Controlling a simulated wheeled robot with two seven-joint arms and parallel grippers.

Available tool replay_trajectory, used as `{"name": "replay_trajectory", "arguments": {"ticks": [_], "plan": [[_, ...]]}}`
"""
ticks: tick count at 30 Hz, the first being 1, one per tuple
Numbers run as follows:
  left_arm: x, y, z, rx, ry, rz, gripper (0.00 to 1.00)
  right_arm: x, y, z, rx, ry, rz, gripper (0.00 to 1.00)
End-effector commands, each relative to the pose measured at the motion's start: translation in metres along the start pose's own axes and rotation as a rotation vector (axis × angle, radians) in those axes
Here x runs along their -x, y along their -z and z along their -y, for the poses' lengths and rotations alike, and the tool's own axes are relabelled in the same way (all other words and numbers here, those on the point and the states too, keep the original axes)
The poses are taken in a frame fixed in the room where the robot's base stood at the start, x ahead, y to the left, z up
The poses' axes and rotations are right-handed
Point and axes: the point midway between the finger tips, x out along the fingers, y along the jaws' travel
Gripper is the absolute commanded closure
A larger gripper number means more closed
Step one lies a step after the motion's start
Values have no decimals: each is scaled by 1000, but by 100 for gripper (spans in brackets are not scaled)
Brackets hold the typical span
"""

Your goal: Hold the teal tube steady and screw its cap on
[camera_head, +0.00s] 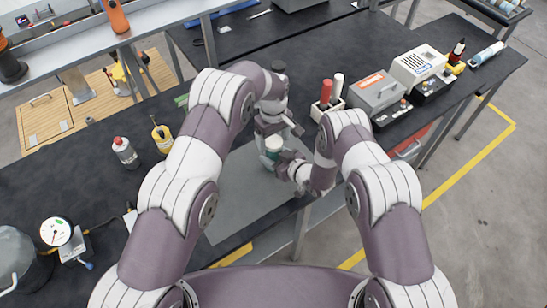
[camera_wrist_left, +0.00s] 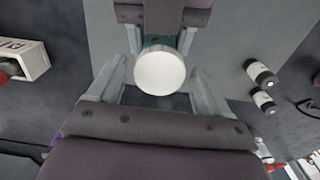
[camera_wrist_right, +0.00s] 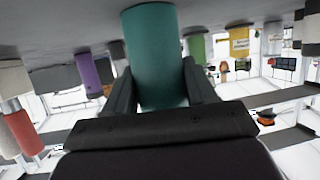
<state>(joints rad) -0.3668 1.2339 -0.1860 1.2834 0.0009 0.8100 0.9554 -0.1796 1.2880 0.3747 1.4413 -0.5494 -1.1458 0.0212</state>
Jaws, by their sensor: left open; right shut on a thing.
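The teal tube (camera_head: 271,158) stands upright over the grey mat in the head view. Its white cap (camera_head: 273,143) sits at its top; whether the threads are engaged cannot be told. My right gripper (camera_wrist_right: 155,95) is shut on the teal tube (camera_wrist_right: 155,55), with a finger on each side. My left gripper (camera_wrist_left: 160,85) comes from above and is open, its fingers on either side of the white cap (camera_wrist_left: 160,73), with gaps visible. A little teal (camera_wrist_left: 152,42) shows behind the cap. In the head view, the left hand partly hides the tube.
The grey mat (camera_head: 235,205) has free room at the front. A white rack with a red cylinder (camera_head: 326,92) and a white cylinder (camera_head: 338,86) stands close on the right.

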Motion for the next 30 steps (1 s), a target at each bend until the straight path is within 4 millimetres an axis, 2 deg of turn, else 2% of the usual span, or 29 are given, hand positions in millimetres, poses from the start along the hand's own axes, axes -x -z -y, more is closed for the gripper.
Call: {"name": "replay_trajectory", "arguments": {"ticks": [2,3,8,9,12,14,21,26,27,28,30], "plan": [[0,0,0,0,0,0,21,0,0,0,0,0,-1,100],[0,0,0,0,0,0,25,0,0,0,0,0,-1,100],[0,0,0,0,0,0,77,0,0,0,0,0,-1,100],[0,0,0,0,0,0,79,0,0,0,0,0,-1,100],[0,0,0,-18,0,0,79,0,0,0,0,0,-1,100],[1,0,0,-97,0,0,79,0,0,0,0,-1,-1,100],[0,1,0,-695,0,0,79,0,0,0,-1,-1,-1,100],[0,1,0,-699,1,0,79,0,0,0,-1,-1,0,100],[0,1,0,-698,1,0,30,0,0,0,-1,-1,0,100],[0,1,0,-698,1,0,20,0,0,0,-1,-1,0,100],[0,1,0,-697,1,0,17,0,0,0,-1,-1,0,100]]}}
